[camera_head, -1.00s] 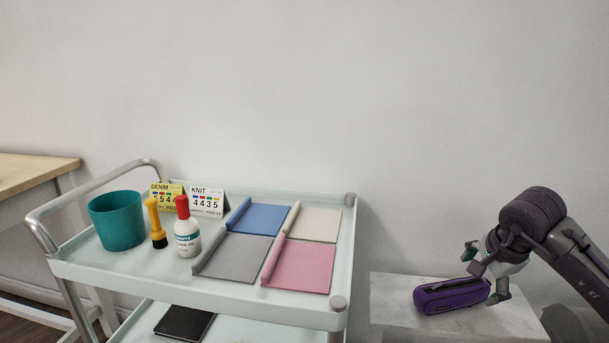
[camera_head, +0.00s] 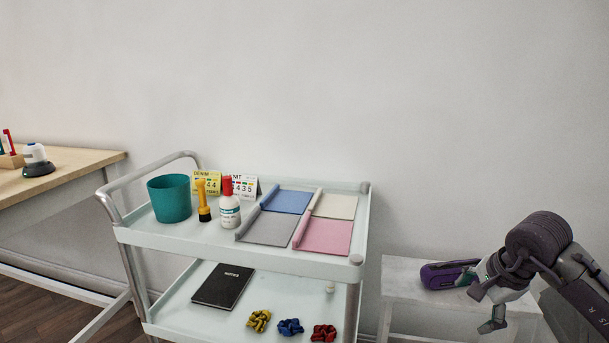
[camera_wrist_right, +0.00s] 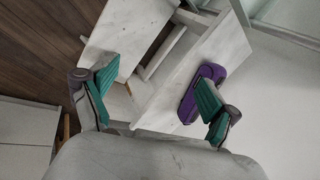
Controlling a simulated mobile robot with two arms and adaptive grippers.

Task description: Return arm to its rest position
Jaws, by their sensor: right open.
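My right gripper (camera_head: 482,302) is open and empty at the right of the head view. It overlaps the right end of a purple zipped case (camera_head: 440,276) that lies on a small white side table (camera_head: 402,274). In the right wrist view the two teal finger pads stand wide apart, with nothing between them touching both. The purple case (camera_wrist_right: 192,97) shows there beside and partly behind the right finger. I cannot tell if that finger touches it. My left gripper is not in view.
A white cart (camera_head: 270,259) left of the side table carries a teal cup (camera_head: 169,199), a bottle (camera_head: 229,212) and fabric pieces. Its lower shelf holds a black notebook (camera_head: 223,287) and scrunchies. A wooden table (camera_head: 75,165) stands at far left.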

